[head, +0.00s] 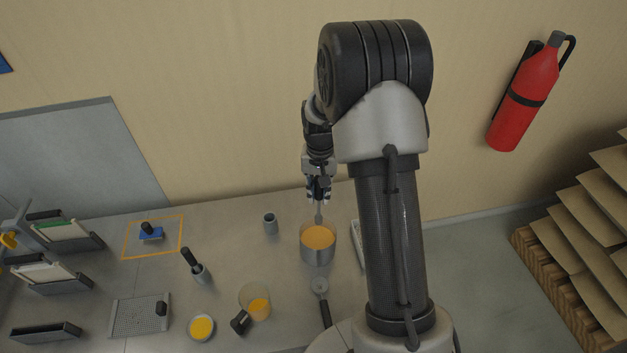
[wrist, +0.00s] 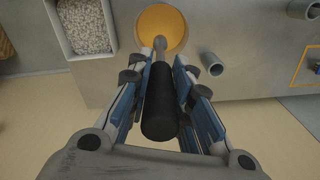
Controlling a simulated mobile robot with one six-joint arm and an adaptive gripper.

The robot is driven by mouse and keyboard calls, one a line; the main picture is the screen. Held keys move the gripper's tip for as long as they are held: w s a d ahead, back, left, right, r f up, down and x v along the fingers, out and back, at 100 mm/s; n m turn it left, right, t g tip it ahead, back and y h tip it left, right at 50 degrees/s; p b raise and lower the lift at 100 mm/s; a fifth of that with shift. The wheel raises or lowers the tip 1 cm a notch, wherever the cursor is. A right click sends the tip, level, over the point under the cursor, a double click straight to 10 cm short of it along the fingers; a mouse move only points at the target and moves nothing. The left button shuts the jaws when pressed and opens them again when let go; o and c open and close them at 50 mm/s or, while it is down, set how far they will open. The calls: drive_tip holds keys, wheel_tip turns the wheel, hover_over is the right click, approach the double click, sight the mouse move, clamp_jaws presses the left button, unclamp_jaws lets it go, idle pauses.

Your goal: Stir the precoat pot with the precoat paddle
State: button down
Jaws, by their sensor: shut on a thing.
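My gripper (head: 319,197) is shut on the precoat paddle, above the far side of the pot. In the wrist view the paddle's black handle (wrist: 160,112) lies between my gripper's fingers (wrist: 161,80). The paddle's grey shaft (head: 318,213) runs down toward the precoat pot (head: 317,255), a grey metal pot holding orange-yellow liquid. The pot's liquid also shows at the top of the wrist view (wrist: 160,25). The paddle's lower end is hidden or too small to make out, so I cannot tell how deep it reaches.
A small grey cup (head: 270,224) stands left of the pot. A black-handled tool (head: 323,303) lies in front of it. A clear beaker (head: 255,299) and a yellow-filled dish (head: 201,328) stand front left. A tray of grey granules (wrist: 88,30) is beside the pot.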

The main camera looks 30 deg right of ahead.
sight(318, 224)
drive_tip(key=shift+s+f, duration=0.1)
drive_tip(key=shift+f, duration=0.1)
drive_tip(key=shift+w+a+f+b, duration=0.1)
drive_tip(key=shift+f+b, duration=0.3)
drive_tip(key=shift+f, duration=0.15)
drive_tip(key=shift+w+a+f+b, duration=0.1)
drive_tip(key=shift+f+b, duration=0.3)
drive_tip(key=shift+f, duration=0.15)
wheel_tip(318, 224, down, 2)
drive_tip(key=shift+s+d+f+b, duration=0.1)
drive_tip(key=shift+b, duration=0.65)
drive_tip(key=shift+f+b, duration=4.1)
drive_tip(key=shift+f, duration=1.75)
